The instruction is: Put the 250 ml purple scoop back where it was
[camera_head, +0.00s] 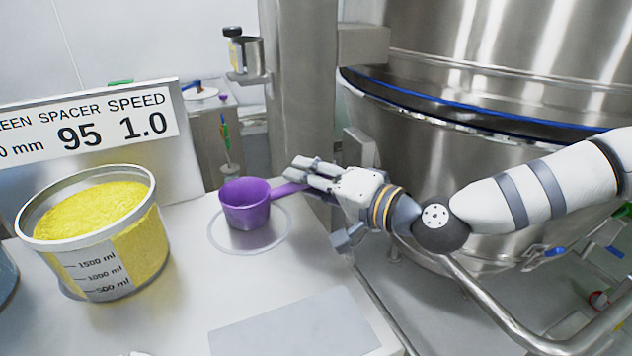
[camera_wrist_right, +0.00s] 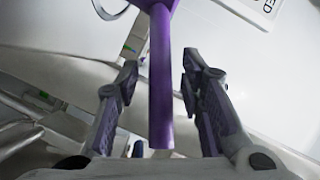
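The purple scoop (camera_head: 246,205) is upright on the pale worktop (camera_head: 190,270), within a thin grey ring outline (camera_head: 284,232). Its handle points right, toward my right gripper (camera_head: 308,174). In the right wrist view the scoop's handle (camera_wrist_right: 160,95) runs between the two fingers of my right gripper (camera_wrist_right: 160,75). The fingers are apart, with a visible gap on each side of the handle.
A clear tub of yellow powder (camera_head: 150,250) stands left of the scoop, before a sign (camera_head: 90,130). A steel post (camera_head: 305,90) and a large steel vessel (camera_head: 500,60) stand behind and right. A grey rectangle (camera_head: 295,325) marks the front worktop, which is otherwise clear there.

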